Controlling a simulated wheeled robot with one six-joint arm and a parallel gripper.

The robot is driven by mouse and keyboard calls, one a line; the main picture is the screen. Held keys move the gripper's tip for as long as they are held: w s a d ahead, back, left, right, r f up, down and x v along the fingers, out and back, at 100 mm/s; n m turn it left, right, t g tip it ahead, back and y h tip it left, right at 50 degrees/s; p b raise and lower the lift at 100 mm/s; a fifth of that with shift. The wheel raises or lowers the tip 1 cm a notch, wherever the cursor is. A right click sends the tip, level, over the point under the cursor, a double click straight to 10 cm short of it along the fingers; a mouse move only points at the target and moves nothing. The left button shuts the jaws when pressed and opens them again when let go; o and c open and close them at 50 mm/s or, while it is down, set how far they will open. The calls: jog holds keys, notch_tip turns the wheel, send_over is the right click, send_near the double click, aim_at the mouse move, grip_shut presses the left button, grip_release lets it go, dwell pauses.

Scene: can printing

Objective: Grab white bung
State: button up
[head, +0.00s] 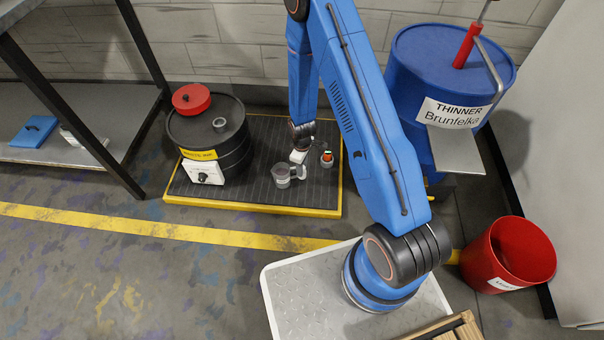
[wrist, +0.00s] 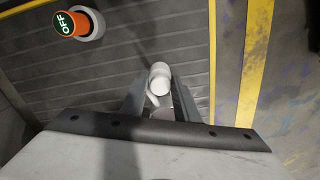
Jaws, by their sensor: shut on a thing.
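The white bung (wrist: 160,78) shows in the wrist view as a small white rounded piece between my gripper's fingertips (wrist: 158,90). My gripper is shut on it, low over the dark ribbed mat. In the head view my gripper (head: 300,171) is small, beside a grey metal cup (head: 282,176). The bung is too small there to tell apart from the fingers. Part of a greyish round surface shows behind the fingers in the wrist view, and I cannot tell what it is.
A black drum (head: 232,150) with a red lid (head: 191,98) stands left. A blue thinner drum (head: 420,65) and red bucket (head: 508,254) are right. The mat has a yellow edge (head: 250,209).

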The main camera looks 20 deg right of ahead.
notch_tip(320, 180, up, 12)
dwell(0.4)
